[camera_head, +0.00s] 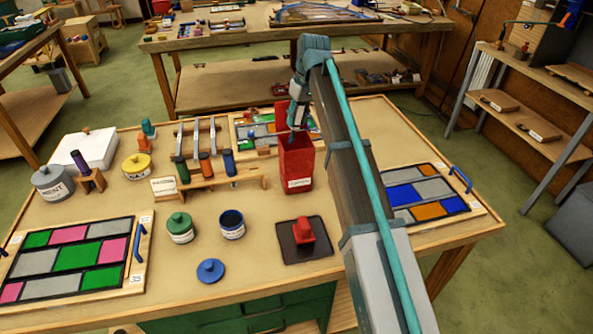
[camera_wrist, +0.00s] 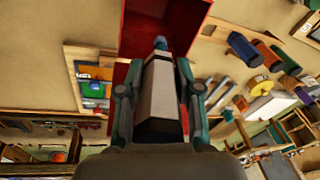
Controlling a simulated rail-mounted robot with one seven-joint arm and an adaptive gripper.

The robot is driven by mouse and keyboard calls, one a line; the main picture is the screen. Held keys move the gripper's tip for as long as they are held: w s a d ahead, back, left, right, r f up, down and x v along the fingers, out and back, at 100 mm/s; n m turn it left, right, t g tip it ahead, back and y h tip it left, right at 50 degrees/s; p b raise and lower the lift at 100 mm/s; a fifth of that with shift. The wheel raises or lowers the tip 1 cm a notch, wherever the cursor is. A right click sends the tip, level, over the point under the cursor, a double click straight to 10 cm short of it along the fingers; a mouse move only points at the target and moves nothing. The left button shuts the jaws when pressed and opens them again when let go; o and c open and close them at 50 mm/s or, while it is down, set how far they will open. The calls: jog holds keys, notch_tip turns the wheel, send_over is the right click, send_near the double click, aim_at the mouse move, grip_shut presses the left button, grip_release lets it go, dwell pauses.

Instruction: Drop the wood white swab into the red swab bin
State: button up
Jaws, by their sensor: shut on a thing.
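The red swab bin (camera_head: 297,172) is a tall open box with a white label, standing upright near the middle of the table. My gripper (camera_head: 298,112) is above the bin's opening, pointing down. In the wrist view my gripper (camera_wrist: 158,95) has a finger on each side of the swab (camera_wrist: 157,75) and is shut on it. The swab has a pale body with a bluish tip (camera_wrist: 160,43) that points into the red bin (camera_wrist: 192,20). The bin's walls surround the tip in that view. How deep the tip reaches is hard to tell.
Left of the bin are a wooden rack (camera_head: 215,183) with coloured rollers, a green-lidded jar (camera_head: 180,227) and a blue jar (camera_head: 232,225). A red block on a dark pad (camera_head: 303,238) is in front. Leaded panels (camera_head: 75,258) lie at both sides.

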jog(key=shift+f, duration=0.8)
jog(key=o, duration=1.1)
jog(key=shift+r, duration=0.15)
jog(key=r, duration=0.4)
jog(key=d+r, duration=0.1)
jog(key=r, duration=0.2)
jog(key=d+r, duration=0.1)
jog(key=r, duration=0.3)
jog(key=shift+s+d+r, duration=0.2)
jog(key=shift+r, duration=0.1)
